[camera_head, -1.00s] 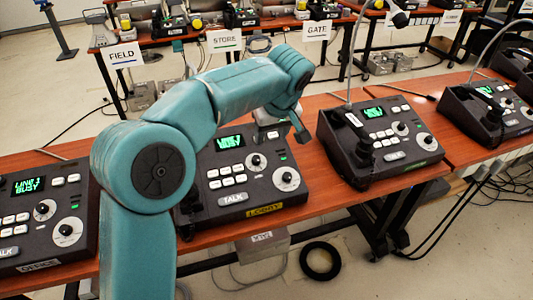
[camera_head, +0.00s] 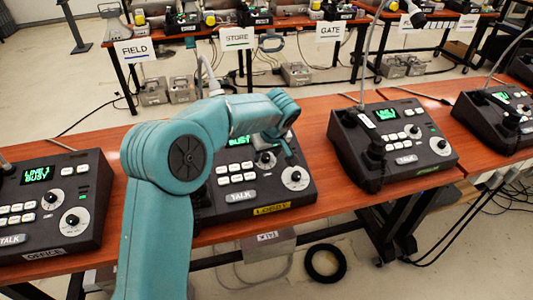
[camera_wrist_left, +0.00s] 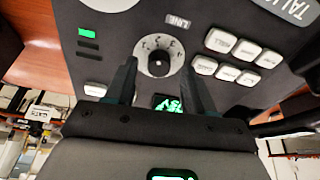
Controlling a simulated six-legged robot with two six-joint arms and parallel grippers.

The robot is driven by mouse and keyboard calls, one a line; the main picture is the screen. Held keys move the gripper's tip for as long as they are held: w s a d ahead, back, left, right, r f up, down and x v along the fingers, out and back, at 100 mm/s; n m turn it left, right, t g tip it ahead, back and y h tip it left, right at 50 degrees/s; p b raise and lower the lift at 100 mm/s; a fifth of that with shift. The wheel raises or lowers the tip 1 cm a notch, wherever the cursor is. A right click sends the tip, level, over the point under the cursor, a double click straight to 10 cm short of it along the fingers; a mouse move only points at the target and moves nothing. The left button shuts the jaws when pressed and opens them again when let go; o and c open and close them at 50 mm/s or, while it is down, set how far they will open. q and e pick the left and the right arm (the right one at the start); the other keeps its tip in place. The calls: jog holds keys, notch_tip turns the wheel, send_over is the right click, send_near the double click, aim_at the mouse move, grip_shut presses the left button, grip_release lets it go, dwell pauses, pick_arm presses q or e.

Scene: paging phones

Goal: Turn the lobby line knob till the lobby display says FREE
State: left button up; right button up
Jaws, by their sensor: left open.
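The lobby phone has a yellow LOBBY label (camera_head: 272,209) on its front edge. Its green lobby display (camera_head: 239,141) reads BUSY, with its upper part hidden by my left arm. The lobby line knob (camera_head: 265,159), black on a pale round dial, is partly covered by my left gripper (camera_head: 281,152). In the left wrist view, the line knob (camera_wrist_left: 158,63) lies just ahead, between the two fingertips of my open left gripper (camera_wrist_left: 160,72). I cannot tell whether the fingers touch it. The display (camera_wrist_left: 167,103) shows partly between the fingers. My right gripper is out of view.
A larger dial knob (camera_head: 296,176) sits right of the line knob. White buttons (camera_head: 237,173) and a TALK key (camera_head: 241,196) are to the left. The office phone (camera_head: 50,205) stands left, another phone (camera_head: 395,140) right. A gooseneck rises behind the lobby phone.

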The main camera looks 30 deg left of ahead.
pick_arm(q)
jog(key=shift+a+f, duration=0.1)
jog(key=shift+f, duration=0.15)
jog(key=shift+w+f, duration=0.15)
jog(key=shift+w, duration=0.05)
grip_shut()
jog(key=m, duration=0.4)
jog(key=shift+t, duration=0.3)
jog(key=shift+m+h, duration=0.3)
jog(key=shift+m, duration=1.6)
